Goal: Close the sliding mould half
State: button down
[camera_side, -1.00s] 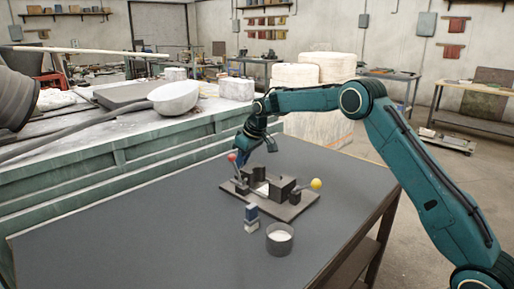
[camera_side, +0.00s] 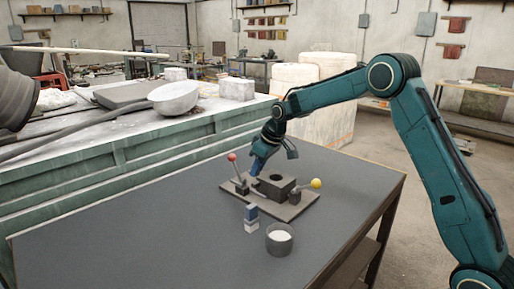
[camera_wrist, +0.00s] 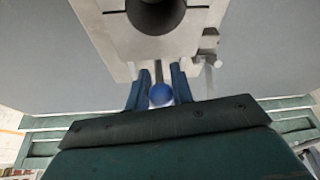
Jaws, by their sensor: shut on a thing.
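The mould (camera_side: 280,187) sits on a dark base plate (camera_side: 292,212) on the table. Its two halves stand together as one block with a round hole in the top, and I see no gap between them in the side view. The wrist view shows the mould (camera_wrist: 185,38) from above with its dark round opening and thin seam lines beside it. My gripper (camera_side: 257,172) is at the block's left end. In the wrist view my gripper (camera_wrist: 158,78) is shut on the sliding half's handle, a rod with a blue ball knob (camera_wrist: 161,95).
A red-knobbed lever (camera_side: 232,158) stands left of my gripper, and a yellow-knobbed lever (camera_side: 316,183) leans at the right. The table's left side is clear.

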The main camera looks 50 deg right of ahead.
jog(key=shift+s, duration=0.25)
jog(key=c, duration=1.3)
grip_release()
jog(key=shift+r, duration=0.15)
jog(key=shift+s+r, duration=0.2)
jog(key=shift+r, duration=0.35)
jog(key=v, duration=1.2)
jog(key=shift+s+d+r, duration=0.15)
jog(key=shift+s, duration=0.05)
